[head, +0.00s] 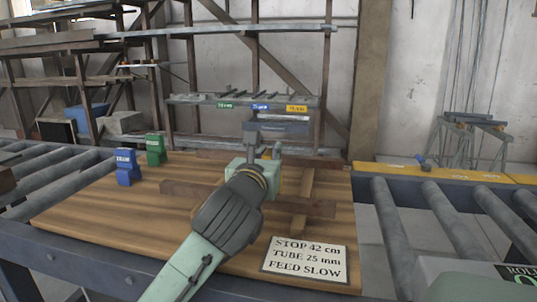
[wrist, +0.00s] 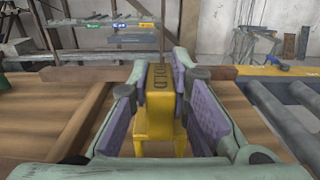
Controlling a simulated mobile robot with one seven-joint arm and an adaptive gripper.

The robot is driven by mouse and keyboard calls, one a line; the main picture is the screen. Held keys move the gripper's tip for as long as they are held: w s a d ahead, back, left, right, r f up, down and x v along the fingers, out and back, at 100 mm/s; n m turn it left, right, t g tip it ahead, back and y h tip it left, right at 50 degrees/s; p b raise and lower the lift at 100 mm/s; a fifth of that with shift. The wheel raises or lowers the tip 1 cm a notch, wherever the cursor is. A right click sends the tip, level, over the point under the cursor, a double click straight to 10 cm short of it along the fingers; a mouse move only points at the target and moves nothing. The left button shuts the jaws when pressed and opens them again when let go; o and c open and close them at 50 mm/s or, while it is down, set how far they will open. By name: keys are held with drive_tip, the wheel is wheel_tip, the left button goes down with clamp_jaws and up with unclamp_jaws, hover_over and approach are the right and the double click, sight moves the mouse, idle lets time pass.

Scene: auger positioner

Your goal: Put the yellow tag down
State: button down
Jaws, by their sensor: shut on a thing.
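The yellow tag (wrist: 159,92) stands upright between the purple-padded fingers of my gripper (wrist: 160,100) in the wrist view. The gripper is shut on it. Dark lettering shows on the tag's top, and two legs point down. I cannot tell whether its legs touch the wooden board (head: 110,215) below. In the head view my arm and gripper hide nearly all of the tag. A blue tag (head: 125,167) and a green tag (head: 155,150) stand on the board's left side.
Wooden bars (head: 180,191) lie across the board near my gripper. A sign (head: 305,260) reads "STOP 42 cm, TUBE 25 mm, FEED SLOW". A rack (head: 215,100) with green, blue and yellow labels stands behind. Rollers (head: 450,215) flank the board. The board's front left is clear.

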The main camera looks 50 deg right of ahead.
drive_tip(key=shift+f+b, duration=0.55)
drive_tip(key=shift+f, duration=0.05)
drive_tip(key=c, duration=1.5)
unclamp_jaws()
drive_tip(key=shift+r+p, duration=0.3)
drive_tip(key=shift+r, duration=0.05)
drive_tip(key=v, duration=0.4)
drive_tip(key=b+v, duration=0.1)
drive_tip(key=v, duration=0.3)
drive_tip(key=b+v, duration=0.1)
drive_tip(key=v, duration=0.3)
drive_tip(key=shift+r, duration=0.3)
